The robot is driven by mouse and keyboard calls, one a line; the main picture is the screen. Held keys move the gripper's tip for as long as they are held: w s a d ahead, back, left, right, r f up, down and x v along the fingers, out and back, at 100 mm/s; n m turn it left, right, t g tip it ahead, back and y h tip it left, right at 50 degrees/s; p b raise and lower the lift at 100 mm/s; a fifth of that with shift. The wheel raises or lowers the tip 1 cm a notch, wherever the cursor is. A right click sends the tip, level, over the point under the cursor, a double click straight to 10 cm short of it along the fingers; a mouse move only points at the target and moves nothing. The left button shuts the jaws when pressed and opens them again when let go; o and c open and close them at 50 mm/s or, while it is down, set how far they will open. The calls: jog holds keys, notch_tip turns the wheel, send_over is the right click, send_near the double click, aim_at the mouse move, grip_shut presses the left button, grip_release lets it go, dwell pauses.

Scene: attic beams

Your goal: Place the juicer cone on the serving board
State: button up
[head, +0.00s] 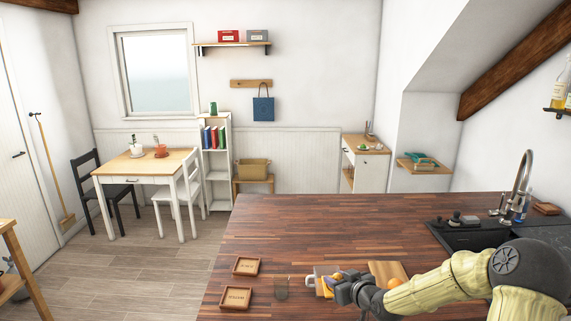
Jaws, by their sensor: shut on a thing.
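My gripper (340,289) is low over the wooden counter and shut on a small yellow-orange thing, which looks like the juicer cone (328,284). The gripper's dark body and fingers hide part of it, so its exact shape does not show. The serving board (388,269) is a light brown wooden board on the counter, just right of and behind the gripper. My arm covers its front part. A round orange fruit (395,283) shows at its front edge, partly hidden by my arm; I cannot tell whether it rests on the board.
A dark sink (464,236) with a tap (523,180) is at the right. The counter's far middle is clear.

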jog(key=shift+s+f, duration=0.3)
jog(key=shift+s, duration=0.1)
jog(key=shift+s+f, duration=0.2)
jog(key=shift+f, duration=0.05)
jog(key=shift+s+f+m+h, duration=0.15)
jog(key=shift+f+m+h, duration=0.15)
jog(key=shift+f, duration=0.45)
jog(key=s+f+m+h, duration=0.2)
jog(key=s+f, duration=0.3)
jog(key=f, duration=0.3)
jog(key=s+f+m+t+h, duration=0.1)
jog(key=s+f+m+h, duration=0.1)
jog(key=s+f, duration=0.3)
notch_tip(320, 180, down, 3)
jog(key=shift+d+r+h, duration=0.1)
jog(key=shift+d+h, duration=0.15)
jog(key=shift+h, duration=0.15)
jog(key=s+f, duration=0.4)
jog(key=f, duration=0.1)
jog(key=shift+s+f, duration=0.15)
jog(key=shift+f, duration=0.15)
jog(key=shift+a, duration=0.1)
